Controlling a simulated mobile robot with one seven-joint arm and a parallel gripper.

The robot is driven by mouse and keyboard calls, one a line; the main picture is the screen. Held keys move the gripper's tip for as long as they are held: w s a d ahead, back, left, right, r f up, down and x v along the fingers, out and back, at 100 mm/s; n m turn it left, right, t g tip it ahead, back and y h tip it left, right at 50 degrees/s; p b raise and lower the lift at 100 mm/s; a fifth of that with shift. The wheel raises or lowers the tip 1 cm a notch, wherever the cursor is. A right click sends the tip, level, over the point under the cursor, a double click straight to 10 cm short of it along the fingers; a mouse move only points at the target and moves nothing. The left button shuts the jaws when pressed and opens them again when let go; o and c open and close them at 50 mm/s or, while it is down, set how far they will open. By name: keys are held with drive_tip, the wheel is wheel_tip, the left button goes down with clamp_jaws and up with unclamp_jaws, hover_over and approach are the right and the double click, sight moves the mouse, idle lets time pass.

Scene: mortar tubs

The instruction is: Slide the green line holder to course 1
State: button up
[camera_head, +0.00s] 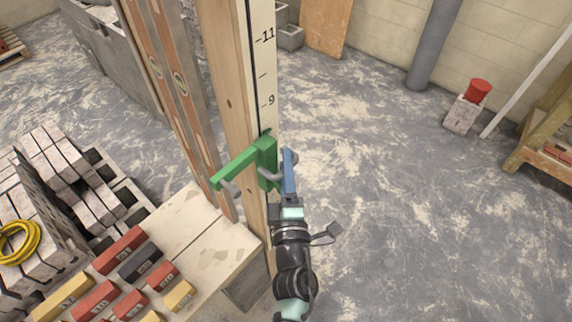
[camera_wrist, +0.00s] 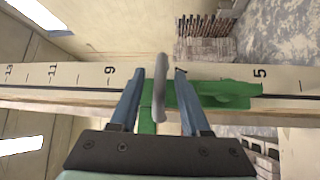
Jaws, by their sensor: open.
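The green line holder (camera_head: 265,158) sits on the upright wooden post (camera_head: 234,90), with its green arm reaching out to the left. The holder also shows in the wrist view (camera_wrist: 225,93), beside the post's number scale between 9 and 5. A grey curved handle (camera_wrist: 160,85) stands out from it. My gripper (camera_head: 283,168) is at the holder's right side. In the wrist view, my gripper (camera_wrist: 158,82) is open, with its blue fingers on either side of the handle and gaps visible. The mark near 7 is mostly hidden.
Labelled red, yellow and dark bricks (camera_head: 125,245) lie at the lower left, near stacked grey blocks (camera_head: 75,175). Spirit levels (camera_head: 180,85) stand left of the post. A red tub (camera_head: 478,90) sits on a block at the right. The floor between is clear.

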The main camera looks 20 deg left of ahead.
clamp_jaws()
idle(1.4)
